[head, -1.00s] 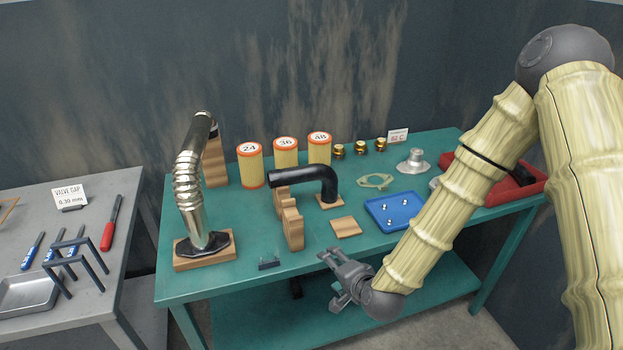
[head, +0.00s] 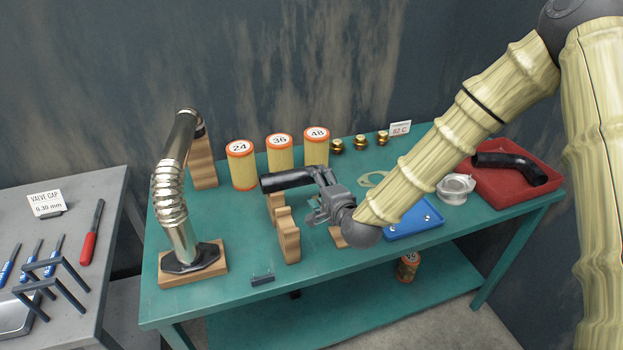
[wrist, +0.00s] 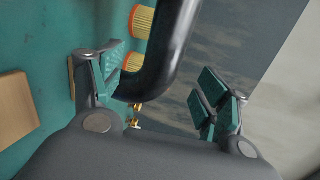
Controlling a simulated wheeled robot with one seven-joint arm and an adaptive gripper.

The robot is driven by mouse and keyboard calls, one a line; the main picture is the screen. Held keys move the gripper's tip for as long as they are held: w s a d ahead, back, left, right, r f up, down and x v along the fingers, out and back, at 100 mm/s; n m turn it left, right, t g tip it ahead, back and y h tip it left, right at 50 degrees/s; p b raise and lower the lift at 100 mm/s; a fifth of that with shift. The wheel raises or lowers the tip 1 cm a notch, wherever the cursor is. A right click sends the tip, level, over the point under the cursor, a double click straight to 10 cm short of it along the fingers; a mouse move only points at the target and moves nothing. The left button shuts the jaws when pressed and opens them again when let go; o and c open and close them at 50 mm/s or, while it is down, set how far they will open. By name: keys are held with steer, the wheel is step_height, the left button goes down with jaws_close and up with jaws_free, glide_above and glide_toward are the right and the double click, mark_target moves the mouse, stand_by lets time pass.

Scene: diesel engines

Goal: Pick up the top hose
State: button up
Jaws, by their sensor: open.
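A black bent hose (head: 287,179) lies raised on wooden stands in the middle of the green bench. My gripper (head: 318,195) is open beside its bend and hides its right end in the head view. In the wrist view the hose (wrist: 169,52) runs between the two open fingers (wrist: 158,88), nearer the left finger. I cannot tell whether it touches that finger. A second black hose (head: 512,166) lies in a red tray (head: 488,197) at the right. The frames do not show which hose is named the top one.
A wooden stand (head: 287,236) holds the hose's left part. A ribbed metal pipe (head: 168,185) stands at the left. Orange-rimmed filters (head: 242,170) and brass fittings (head: 360,142) line the back. A blue tray (head: 415,232) is right of my gripper. The bench front is mostly clear.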

mark_target(311, 180)
steer(key=shift+a+x, duration=0.25)
steer(key=shift+x, duration=0.95)
steer(key=shift+w+a+p, duration=0.15)
steer(key=shift+w+p, duration=0.35)
steer(key=shift+p, duration=0.2)
steer(key=shift+p+x, duration=0.8)
steer(key=shift+x, duration=1.2)
steer(key=shift+f, duration=0.1)
steer(key=c, duration=1.6)
steer(key=shift+c, duration=0.2)
